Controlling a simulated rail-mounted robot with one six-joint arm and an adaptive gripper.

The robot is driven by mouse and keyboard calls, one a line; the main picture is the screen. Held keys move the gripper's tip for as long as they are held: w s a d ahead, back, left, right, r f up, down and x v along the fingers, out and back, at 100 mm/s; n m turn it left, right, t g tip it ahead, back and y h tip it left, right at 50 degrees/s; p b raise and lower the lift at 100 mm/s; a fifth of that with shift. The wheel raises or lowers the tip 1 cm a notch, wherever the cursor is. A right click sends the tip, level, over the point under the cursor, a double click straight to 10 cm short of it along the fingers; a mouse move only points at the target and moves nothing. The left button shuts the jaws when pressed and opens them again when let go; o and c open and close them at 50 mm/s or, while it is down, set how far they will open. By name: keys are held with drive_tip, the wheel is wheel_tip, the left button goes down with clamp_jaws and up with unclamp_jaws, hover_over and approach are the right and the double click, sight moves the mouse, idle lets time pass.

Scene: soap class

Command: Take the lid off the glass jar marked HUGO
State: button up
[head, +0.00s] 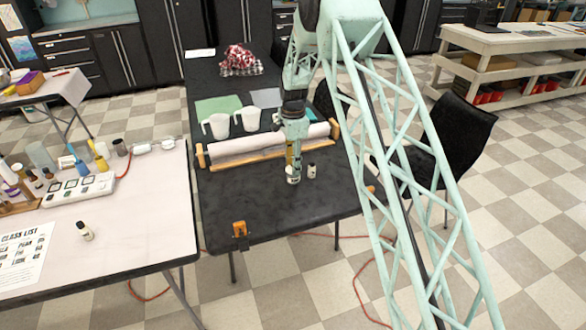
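My gripper (293,158) points down over the black table (275,215), in front of the paper roll. Directly below it, at its tips, is a small jar or bottle (293,179) with a pale label. Its top is hidden by the gripper. I cannot tell whether the fingers are around it, touching it or just above it. A second small pale bottle with a dark top (311,171) stands close to its right. No marking HUGO is readable on either, so I cannot tell which one is the named jar. The finger gap is too small to see.
A white paper roll on a wooden holder (235,145) lies behind the gripper, with two white jugs (216,126) beyond. An orange object (240,229) sits at the table's front edge. The left white table (140,220) holds bottles, a dark-capped bottle (85,231) and a class list (25,255).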

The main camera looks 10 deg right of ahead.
drive_tip(key=shift+r, duration=0.1)
drive_tip(key=shift+r+p, duration=0.3)
drive_tip(key=shift+r, duration=1.25)
drive_tip(key=shift+s+r, duration=0.15)
drive_tip(key=s+a+r, duration=0.1)
drive_tip(key=s, duration=1.4)
drive_tip(key=shift+s+r+p, duration=0.25)
drive_tip(key=shift+s+p, duration=0.05)
drive_tip(key=shift+p, duration=0.1)
